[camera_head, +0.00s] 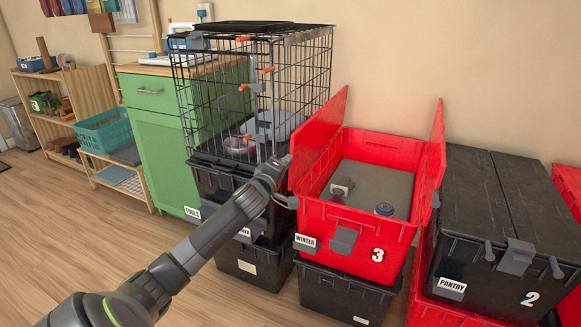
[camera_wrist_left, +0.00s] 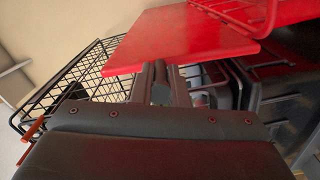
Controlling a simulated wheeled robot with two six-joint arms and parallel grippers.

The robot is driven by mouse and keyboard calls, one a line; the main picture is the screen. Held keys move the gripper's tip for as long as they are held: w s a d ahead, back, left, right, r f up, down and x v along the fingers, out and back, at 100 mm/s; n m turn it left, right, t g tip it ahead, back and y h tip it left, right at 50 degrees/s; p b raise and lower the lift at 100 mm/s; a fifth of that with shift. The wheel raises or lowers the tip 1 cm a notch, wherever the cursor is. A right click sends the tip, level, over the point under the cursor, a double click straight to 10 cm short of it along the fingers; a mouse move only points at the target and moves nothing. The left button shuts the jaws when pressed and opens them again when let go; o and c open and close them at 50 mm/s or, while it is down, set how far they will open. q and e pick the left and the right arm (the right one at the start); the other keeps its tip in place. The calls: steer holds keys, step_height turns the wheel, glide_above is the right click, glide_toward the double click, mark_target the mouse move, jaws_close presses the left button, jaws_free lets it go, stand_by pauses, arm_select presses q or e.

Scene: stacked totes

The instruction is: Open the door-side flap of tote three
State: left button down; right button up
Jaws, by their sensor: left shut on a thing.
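Red tote three (camera_head: 335,258), with a "3" and a "WINTER" label on its front, sits on a black tote. Both its flaps stand up: the left flap (camera_head: 318,139) leans slightly, and the right flap (camera_head: 433,160) is near upright. Inside, a small blue-lidded item (camera_head: 384,209) and a brownish item (camera_head: 342,187) lie on a grey surface. My left gripper (camera_head: 287,161) is at the outer side of the left flap, shut on its edge. In the left wrist view the fingers (camera_wrist_left: 166,80) meet the red flap (camera_wrist_left: 185,38); the exact contact is partly hidden. My right gripper is not in view.
A black wire crate (camera_head: 325,75) stands on black totes just left of tote three, close to my gripper. A black "PANTRY" tote (camera_head: 500,210), lid closed, is to the right. A green cabinet (camera_head: 160,150) is further left. Wood floor at left is clear.

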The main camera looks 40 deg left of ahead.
arm_select(q)
steer(key=shift+a, duration=0.3)
steer(key=c, duration=1.4)
jaws_free()
steer(key=shift+s, duration=0.1)
steer(key=shift+c, duration=0.2)
